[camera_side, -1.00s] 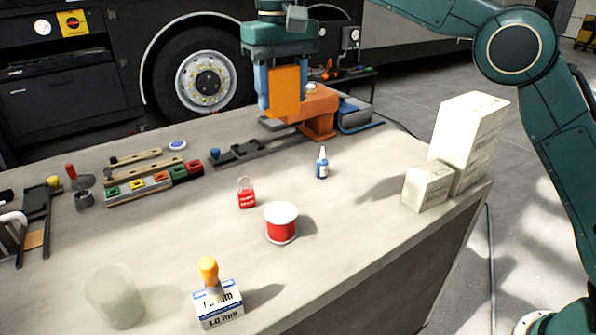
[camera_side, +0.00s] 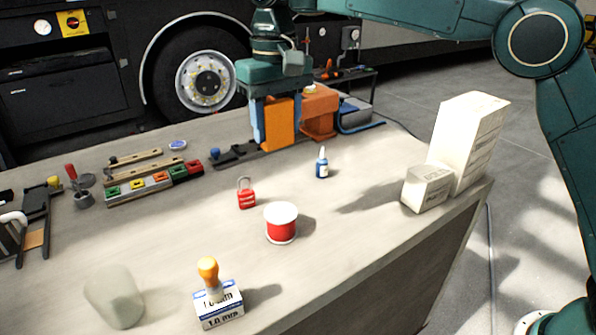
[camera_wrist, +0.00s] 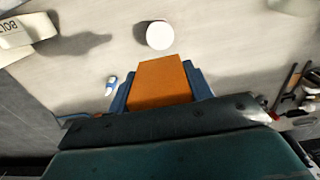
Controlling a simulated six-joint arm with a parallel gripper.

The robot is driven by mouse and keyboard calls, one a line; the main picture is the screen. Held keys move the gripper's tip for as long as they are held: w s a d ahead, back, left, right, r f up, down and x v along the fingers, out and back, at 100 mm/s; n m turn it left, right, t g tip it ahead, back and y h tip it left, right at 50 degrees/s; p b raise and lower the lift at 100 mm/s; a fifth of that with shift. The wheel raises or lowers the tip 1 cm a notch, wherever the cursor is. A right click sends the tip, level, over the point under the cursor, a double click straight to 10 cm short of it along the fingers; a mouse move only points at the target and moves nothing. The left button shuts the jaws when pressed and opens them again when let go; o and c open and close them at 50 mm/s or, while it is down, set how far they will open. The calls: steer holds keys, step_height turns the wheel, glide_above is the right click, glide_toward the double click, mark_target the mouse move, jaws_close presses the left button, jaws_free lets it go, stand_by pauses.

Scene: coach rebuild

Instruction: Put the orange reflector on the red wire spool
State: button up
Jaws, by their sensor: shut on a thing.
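The orange reflector (camera_side: 279,124), a flat upright block, is held between the blue fingers of my gripper (camera_side: 277,142). In the wrist view the reflector (camera_wrist: 160,85) fills the space between the fingers of my gripper (camera_wrist: 159,78). The red wire spool (camera_side: 281,226) stands upright on the table, with a white top rim and red wire. Its white round top (camera_wrist: 160,35) shows in the wrist view, just beyond the reflector. My gripper is behind the spool in the side view, clearly apart from it. The reflector's exact height over the table is hard to tell.
A small blue bottle (camera_side: 322,164) and a red padlock (camera_side: 246,196) stand near the spool. White boxes (camera_side: 466,145) are at the right edge. An orange vise (camera_side: 319,112) is behind my gripper. A stamp (camera_side: 209,272) on a box and a cloudy cup (camera_side: 114,297) are in front.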

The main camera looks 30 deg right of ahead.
mark_target(278, 146)
steer(key=shift+f, duration=7.35)
steer(key=shift+f, duration=0.15)
steer(key=o, duration=1)
steer(key=shift+c, duration=0.2)
step_height(278, 146, up, 11)
steer(key=shift+r, duration=0.65)
